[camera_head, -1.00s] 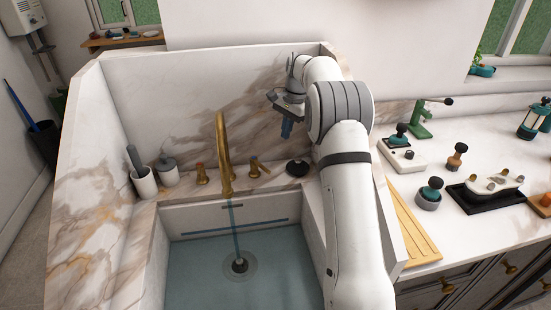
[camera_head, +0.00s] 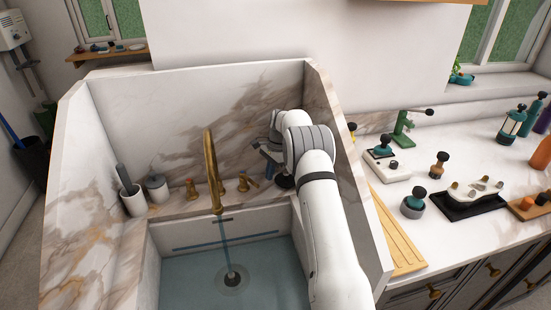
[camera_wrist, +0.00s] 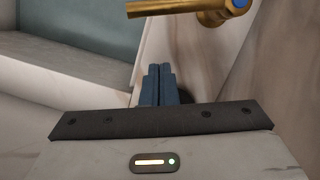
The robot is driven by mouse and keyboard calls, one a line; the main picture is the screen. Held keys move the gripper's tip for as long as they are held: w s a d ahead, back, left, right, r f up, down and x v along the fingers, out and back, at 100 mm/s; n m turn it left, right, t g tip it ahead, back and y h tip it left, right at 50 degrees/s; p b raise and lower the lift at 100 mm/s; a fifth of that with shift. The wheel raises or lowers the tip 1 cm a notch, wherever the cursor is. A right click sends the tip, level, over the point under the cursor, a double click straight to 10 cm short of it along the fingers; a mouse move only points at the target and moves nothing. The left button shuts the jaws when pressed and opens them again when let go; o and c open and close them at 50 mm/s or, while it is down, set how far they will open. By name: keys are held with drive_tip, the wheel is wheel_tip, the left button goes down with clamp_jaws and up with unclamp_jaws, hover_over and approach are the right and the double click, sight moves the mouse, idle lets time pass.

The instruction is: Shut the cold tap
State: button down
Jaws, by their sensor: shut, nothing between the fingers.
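My gripper (camera_head: 267,173) is low over the ledge, just right of the tap. In the wrist view its blue fingers (camera_wrist: 159,72) are together and empty, apart from the tap in the picture. A thin blue stream (camera_head: 224,232) falls from the brass spout (camera_head: 209,160) into the basin.
Another brass tap (camera_head: 191,190), with an orange cap, stands left of the spout. A dark round thing (camera_head: 285,181) sits on the ledge behind my gripper. Marble walls (camera_head: 320,110) enclose the sink at the back and sides. A grey pot and a white holder stand at left.

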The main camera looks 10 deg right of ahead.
sight(250, 180)
drive_tip(key=a, duration=0.1)
drive_tip(key=s+a+p, duration=0.1)
drive_tip(key=a, duration=0.1)
drive_tip(key=shift+s+a, duration=0.25)
drive_tip(key=shift+a, duration=0.15)
drive_tip(key=shift+r, duration=0.1)
